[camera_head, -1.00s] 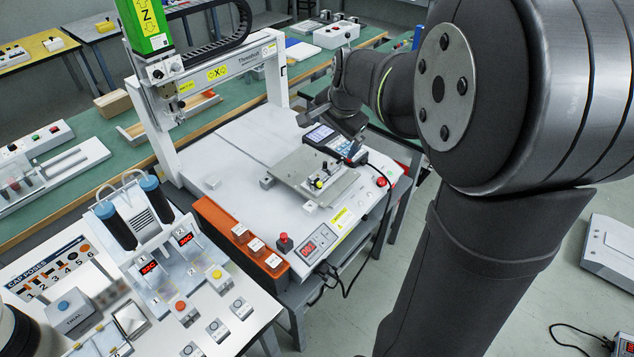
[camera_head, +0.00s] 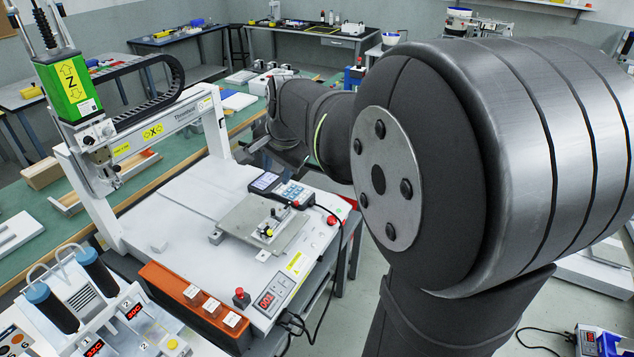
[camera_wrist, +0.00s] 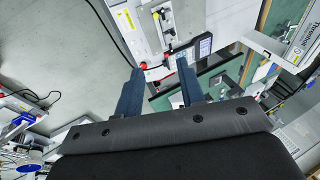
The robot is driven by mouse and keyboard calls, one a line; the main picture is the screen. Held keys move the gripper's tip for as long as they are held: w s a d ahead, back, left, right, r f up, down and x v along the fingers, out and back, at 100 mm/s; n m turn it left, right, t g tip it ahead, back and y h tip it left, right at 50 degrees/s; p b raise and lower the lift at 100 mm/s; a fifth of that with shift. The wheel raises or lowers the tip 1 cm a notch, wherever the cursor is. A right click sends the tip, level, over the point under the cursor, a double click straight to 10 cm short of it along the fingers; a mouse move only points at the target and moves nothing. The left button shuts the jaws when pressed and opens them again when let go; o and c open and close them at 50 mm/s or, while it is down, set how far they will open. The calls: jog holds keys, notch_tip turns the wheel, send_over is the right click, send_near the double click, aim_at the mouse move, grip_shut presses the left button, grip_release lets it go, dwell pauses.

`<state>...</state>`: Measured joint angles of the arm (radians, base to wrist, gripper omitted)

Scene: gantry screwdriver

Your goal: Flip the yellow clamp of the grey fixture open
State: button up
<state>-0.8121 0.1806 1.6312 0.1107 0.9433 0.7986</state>
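The grey fixture (camera_head: 238,222) is a flat metal plate on the white gantry machine bed. Its small clamp has a yellow tip (camera_head: 268,232) near the plate's right side; the lever's exact position is too small to tell. In the wrist view the fixture (camera_wrist: 172,12) shows at the top, beyond the fingers, with a small yellow spot on it. My gripper (camera_head: 268,143) is above and behind the fixture in the head view, apart from it. In the wrist view my gripper (camera_wrist: 160,68) has its two fingers wide apart with nothing between them.
A handheld pendant (camera_head: 280,188) lies on the bed just behind the fixture, with a cable at the right. A red button (camera_head: 332,220) is on the right edge. An orange box (camera_head: 190,305) stands in front. The gantry with its green Z unit (camera_head: 70,88) is at left.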

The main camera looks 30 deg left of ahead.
jog(key=shift+w+a+f, duration=0.2)
jog(key=shift+f, duration=0.1)
jog(key=c, duration=0.3)
jog(key=shift+n+h, duration=0.8)
jog(key=shift+h, duration=0.1)
jog(key=w+a+f, duration=0.1)
jog(key=f, duration=0.1)
jog(key=w+a+f, duration=0.2)
jog(key=f, duration=0.1)
jog(key=w+a+f, duration=0.1)
jog(key=a+f, duration=0.1)
jog(key=f, duration=0.1)
jog(key=shift+w+a+f, duration=0.15)
jog(key=shift+w+f, duration=0.1)
jog(key=shift+w, duration=0.1)
grip_shut()
jog(key=w+a+f+n, duration=0.1)
jog(key=a+f, duration=0.1)
jog(key=f, duration=0.3)
jog(key=w+a+f+t+h, duration=0.1)
jog(key=w+a+f, duration=0.1)
jog(key=f, duration=0.2)
jog(key=shift+a+f+n, duration=0.35)
jog(key=shift+a+n, duration=0.05)
